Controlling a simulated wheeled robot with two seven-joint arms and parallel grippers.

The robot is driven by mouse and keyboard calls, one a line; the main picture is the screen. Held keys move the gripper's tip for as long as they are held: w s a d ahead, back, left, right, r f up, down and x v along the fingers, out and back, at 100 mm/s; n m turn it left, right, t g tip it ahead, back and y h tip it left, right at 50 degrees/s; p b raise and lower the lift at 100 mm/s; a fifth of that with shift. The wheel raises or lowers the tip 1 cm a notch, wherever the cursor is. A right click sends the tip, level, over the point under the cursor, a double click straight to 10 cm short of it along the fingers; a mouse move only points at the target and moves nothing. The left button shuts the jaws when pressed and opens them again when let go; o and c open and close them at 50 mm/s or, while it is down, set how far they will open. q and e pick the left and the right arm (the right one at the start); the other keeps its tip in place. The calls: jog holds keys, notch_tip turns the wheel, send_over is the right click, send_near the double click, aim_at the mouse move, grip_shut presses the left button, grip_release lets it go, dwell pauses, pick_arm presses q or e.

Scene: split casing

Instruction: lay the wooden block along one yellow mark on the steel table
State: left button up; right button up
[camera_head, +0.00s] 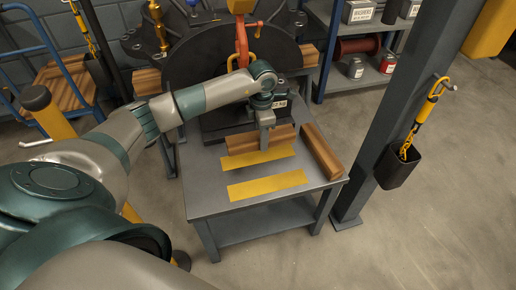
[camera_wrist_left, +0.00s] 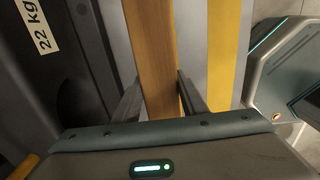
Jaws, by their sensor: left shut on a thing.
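A wooden block (camera_head: 246,143) is between the fingers of my left gripper (camera_head: 266,148), just behind the far yellow mark (camera_head: 257,160) on the steel table (camera_head: 208,190). In the left wrist view the block (camera_wrist_left: 153,45) runs between the two fingers, and the gripper (camera_wrist_left: 162,92) is shut on it. The yellow mark (camera_wrist_left: 226,55) lies beside the block there, roughly parallel, with a grey strip between them. I cannot tell whether the block touches the table. A nearer yellow mark (camera_head: 266,185) is bare. My right gripper is not in view.
A second wooden block (camera_head: 322,152) lies slantwise along the table's right edge. A large dark round casing (camera_head: 190,65) stands behind the table. A grey post (camera_head: 385,130) with a black holder (camera_head: 397,167) is to the right. The table's front is clear.

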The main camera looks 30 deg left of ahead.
aim_at(258, 157)
pick_arm(q)
jog(key=shift+s+a+f, duration=0.15)
jog(key=shift+s+f, duration=0.25)
jog(key=shift+s, duration=0.3)
jog(key=shift+f, duration=2.05)
jog(key=shift+f, duration=0.15)
jog(key=o, duration=1.3)
notch_tip(258, 157, up, 12)
jog(key=shift+r, duration=0.15)
